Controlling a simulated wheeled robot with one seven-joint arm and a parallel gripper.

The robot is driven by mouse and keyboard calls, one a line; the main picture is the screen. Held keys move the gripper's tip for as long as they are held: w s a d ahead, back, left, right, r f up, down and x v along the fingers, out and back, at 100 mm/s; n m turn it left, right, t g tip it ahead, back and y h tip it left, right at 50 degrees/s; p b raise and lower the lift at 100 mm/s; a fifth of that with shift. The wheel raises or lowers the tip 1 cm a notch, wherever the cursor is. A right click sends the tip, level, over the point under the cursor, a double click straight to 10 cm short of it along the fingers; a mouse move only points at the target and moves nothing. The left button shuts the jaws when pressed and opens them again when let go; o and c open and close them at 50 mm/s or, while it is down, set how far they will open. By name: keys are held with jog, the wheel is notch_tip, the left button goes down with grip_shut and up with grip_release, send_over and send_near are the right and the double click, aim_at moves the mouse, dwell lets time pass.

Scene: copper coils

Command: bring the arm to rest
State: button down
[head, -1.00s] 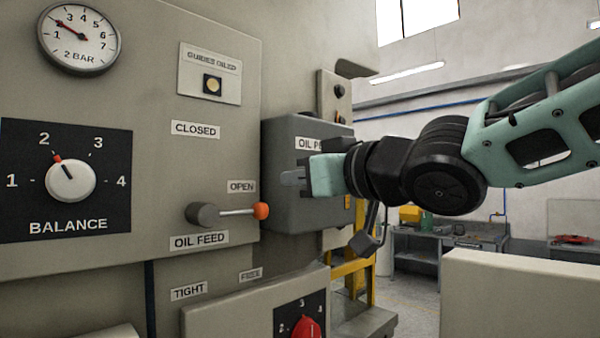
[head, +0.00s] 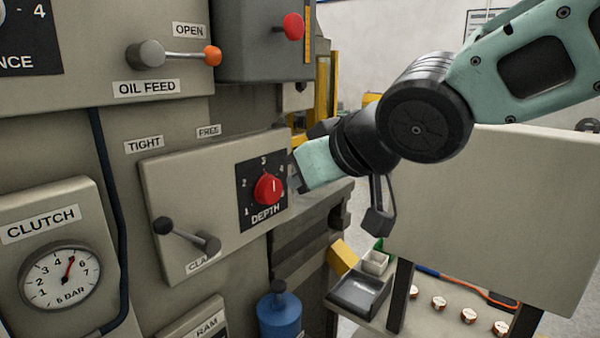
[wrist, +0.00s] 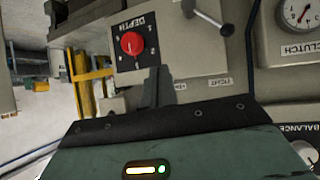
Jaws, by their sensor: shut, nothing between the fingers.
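My gripper (head: 296,181) is in the head view, right of centre, its fingers pointing left toward the machine front. It is shut and empty. It is close to the red DEPTH knob (head: 268,189), just to its right in the picture; whether they touch cannot be told from the head view. In the wrist view my shut fingers (wrist: 158,84) show at the middle, with the DEPTH knob (wrist: 131,43) beyond them and apart from the tips in the picture. My arm reaches in from the upper right.
The clamp lever (head: 187,234) sticks out below left of the knob, and the oil feed lever (head: 180,55) above. A beige panel (head: 490,215) stands at the right. Below are a dark tray (head: 358,293), a blue bottle (head: 280,316) and several copper coils (head: 468,315).

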jog(key=s+d+f+g+h+b, duration=0.3)
jog(key=s+d+f, duration=0.4)
jog(key=s+f, duration=0.3)
jog(key=s+d+f+g+h+b, duration=0.3)
jog(key=s+d+f+g, duration=0.2)
jog(key=s+f, duration=0.5)
notch_tip(320, 180, down, 6)
jog(key=shift+s+d+m+g, duration=0.3)
jog(key=shift+s+d+g, duration=0.1)
jog(key=shift+d, duration=0.55)
